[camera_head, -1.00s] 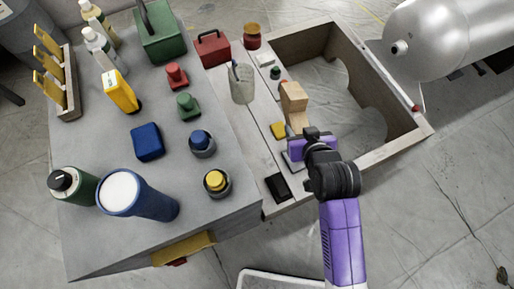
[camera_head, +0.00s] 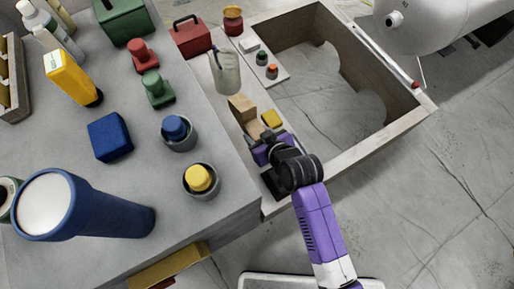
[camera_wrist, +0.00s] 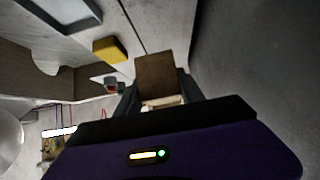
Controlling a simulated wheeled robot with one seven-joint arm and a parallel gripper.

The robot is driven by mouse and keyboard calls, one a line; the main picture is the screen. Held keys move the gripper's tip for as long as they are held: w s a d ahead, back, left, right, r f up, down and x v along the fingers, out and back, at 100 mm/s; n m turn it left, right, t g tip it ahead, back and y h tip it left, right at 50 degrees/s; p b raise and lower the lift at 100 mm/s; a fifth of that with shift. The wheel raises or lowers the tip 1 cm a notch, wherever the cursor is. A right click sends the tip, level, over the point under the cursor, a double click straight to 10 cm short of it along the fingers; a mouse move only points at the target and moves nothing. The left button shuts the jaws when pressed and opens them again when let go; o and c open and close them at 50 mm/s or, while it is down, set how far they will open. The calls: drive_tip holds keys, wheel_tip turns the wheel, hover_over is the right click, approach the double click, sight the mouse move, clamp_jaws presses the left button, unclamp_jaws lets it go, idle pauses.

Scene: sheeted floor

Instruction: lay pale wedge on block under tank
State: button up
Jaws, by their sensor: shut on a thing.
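A pale wooden piece (camera_head: 243,108), which I take for the wedge, is held in my gripper (camera_head: 262,143). In the wrist view my gripper (camera_wrist: 160,98) is shut on this piece (camera_wrist: 155,72), which stands out beyond the fingertips. Its full shape is partly hidden by the fingers. The silver tank (camera_head: 435,18) lies at the top right, well away from my gripper and cut off by the frame. Small dark shapes (camera_head: 474,41) show below the tank; I cannot tell whether one is the block.
A wooden frame (camera_head: 380,140) with an open middle lies between my gripper and the tank. A yellow block (camera_head: 271,118) is close beside the held piece. The grey table (camera_head: 110,185) at left bears a blue cylinder (camera_head: 110,207) and several blocks. Floor at right is clear.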

wheel_tip(320, 180, down, 10)
drive_tip(key=b, duration=0.3)
drive_tip(key=shift+r+b, duration=0.1)
drive_tip(key=shift+b, duration=0.25)
drive_tip(key=o, duration=1.4)
drive_tip(key=shift+f, duration=0.2)
drive_tip(key=shift+r, duration=0.1)
drive_tip(key=shift+r, duration=0.2)
drive_tip(key=p+v, duration=0.5)
drive_tip(key=v, duration=0.6)
drive_tip(key=shift+s+d+r, duration=0.15)
drive_tip(key=shift+s+d, duration=0.05)
drive_tip(key=shift+s, duration=0.15)
